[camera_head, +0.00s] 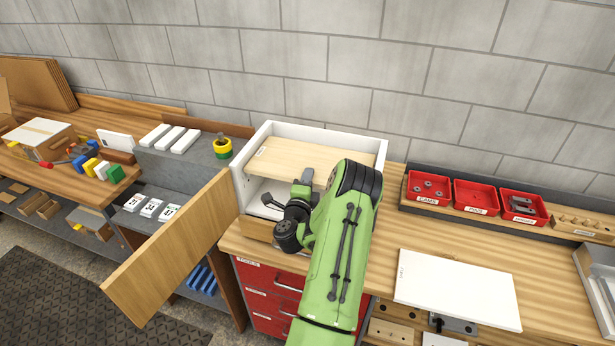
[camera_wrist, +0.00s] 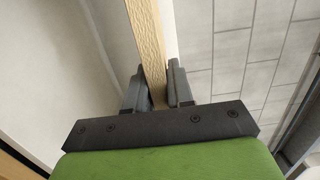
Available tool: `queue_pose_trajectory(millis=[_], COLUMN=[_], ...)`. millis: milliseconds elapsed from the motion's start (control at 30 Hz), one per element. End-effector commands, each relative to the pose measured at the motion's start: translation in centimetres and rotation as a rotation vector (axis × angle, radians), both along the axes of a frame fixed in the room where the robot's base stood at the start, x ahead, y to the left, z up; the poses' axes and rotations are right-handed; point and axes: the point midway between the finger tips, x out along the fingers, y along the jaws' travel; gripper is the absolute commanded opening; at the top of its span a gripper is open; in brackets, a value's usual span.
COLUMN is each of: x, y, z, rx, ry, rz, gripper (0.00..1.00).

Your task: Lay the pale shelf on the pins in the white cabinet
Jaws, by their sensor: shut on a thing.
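The pale wood shelf (camera_head: 296,155) lies roughly level inside the white cabinet (camera_head: 252,150), near its open top. My gripper (camera_head: 304,180) is at the shelf's front edge. In the wrist view my gripper (camera_wrist: 158,92) is shut on the shelf (camera_wrist: 147,45), with one finger on each face. My arm covers the shelf's right front part and much of the cabinet's front. The pins under the shelf are hidden, so I cannot tell whether it touches them. A dark small part shows low inside the cabinet's left side.
A wooden door (camera_head: 172,255) stands swung open at the cabinet's left. A white panel (camera_head: 455,287) lies on the workbench (camera_head: 400,240) to the right. Red bins (camera_head: 475,197) line the back. Yellow and green tape rolls (camera_head: 222,147) sit left of the cabinet.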

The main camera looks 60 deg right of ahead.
Motion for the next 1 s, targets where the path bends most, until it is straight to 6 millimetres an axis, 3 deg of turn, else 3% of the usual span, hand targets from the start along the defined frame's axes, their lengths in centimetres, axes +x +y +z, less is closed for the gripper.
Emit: queue_pose_trajectory(millis=[833,867,1000], x=[0.05,0.05,0.04], y=[-0.05,-0.05,-0.03], z=[-0.56,-0.54,-0.54], rx=[-0.005,-0.005,-0.004], ry=[-0.002,-0.002,-0.002], rz=[-0.001,-0.001,0.0], gripper=[0.0,0.25,0.46])
